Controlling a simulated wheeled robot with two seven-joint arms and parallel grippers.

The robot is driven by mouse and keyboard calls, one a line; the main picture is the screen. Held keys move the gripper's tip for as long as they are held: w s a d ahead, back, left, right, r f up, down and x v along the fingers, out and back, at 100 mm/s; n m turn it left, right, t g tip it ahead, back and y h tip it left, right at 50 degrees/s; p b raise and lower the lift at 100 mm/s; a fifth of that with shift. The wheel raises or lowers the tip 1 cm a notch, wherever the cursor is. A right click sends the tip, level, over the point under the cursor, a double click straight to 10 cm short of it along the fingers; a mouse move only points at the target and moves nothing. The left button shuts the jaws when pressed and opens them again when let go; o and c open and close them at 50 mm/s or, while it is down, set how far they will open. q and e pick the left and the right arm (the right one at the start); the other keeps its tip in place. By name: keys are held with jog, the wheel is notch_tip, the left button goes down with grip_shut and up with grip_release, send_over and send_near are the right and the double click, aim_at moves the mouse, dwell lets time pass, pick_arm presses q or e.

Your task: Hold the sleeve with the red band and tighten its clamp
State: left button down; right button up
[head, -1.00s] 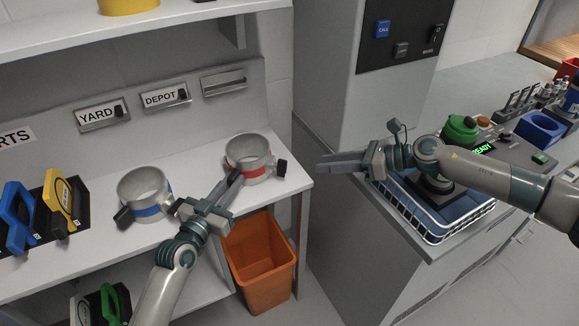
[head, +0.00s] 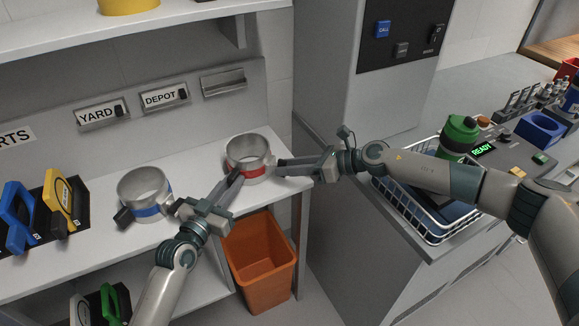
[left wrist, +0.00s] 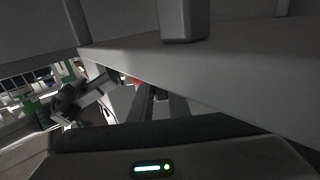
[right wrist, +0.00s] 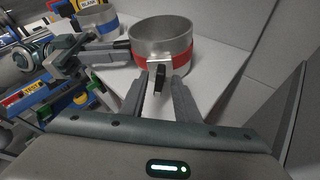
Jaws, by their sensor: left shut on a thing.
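The metal sleeve with the red band (head: 248,157) stands upright near the right end of the shelf. In the right wrist view, the sleeve (right wrist: 162,40) shows its open top, red band and black clamp knob (right wrist: 160,82). My left gripper (head: 235,180) is shut on the sleeve at its left front side; its fingers also show in the left wrist view (left wrist: 155,105). My right gripper (head: 283,168) is at the sleeve's right. In the right wrist view, its fingers (right wrist: 160,95) are apart, one on each side of the knob; I cannot tell whether they touch it.
A sleeve with a blue band (head: 146,193) stands to the left on the same shelf (head: 205,165). An orange bin (head: 260,262) is below the shelf edge.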

grip_shut()
jog(key=shift+w+m+g+y, duration=0.2)
jog(key=shift+m+g+y, duration=0.35)
jog(key=shift+m, duration=0.55)
jog(key=shift+d, duration=0.1)
grip_release()
